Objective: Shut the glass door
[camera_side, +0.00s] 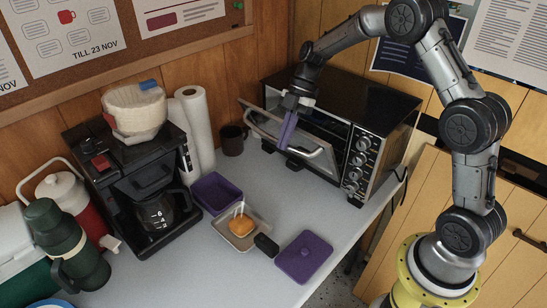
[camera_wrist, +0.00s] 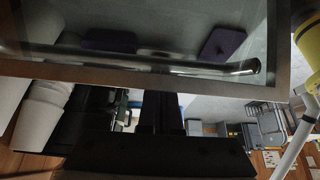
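The glass door (camera_side: 266,127) of the toaster oven (camera_side: 345,95) is partly open, tilted out from the oven front, with a bar handle (camera_side: 313,153) on its outer side. In the wrist view, the glass (camera_wrist: 150,20), its frame and the handle (camera_wrist: 242,69) fill the upper part. My gripper (camera_side: 287,140) is at the door, its long purplish fingers pointing down near the handle. In the wrist view, the dark fingers (camera_wrist: 163,105) lie close together with nothing seen between them, and their tips meet the frame edge. I cannot tell whether they touch the door.
A purple box (camera_side: 216,193), a tray with an orange item (camera_side: 240,227) and a purple lid (camera_side: 303,257) lie on the counter in front of the oven. A dark mug (camera_side: 232,140), paper rolls (camera_side: 195,125) and a coffee maker (camera_side: 135,185) stand to the left. Counter between is clear.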

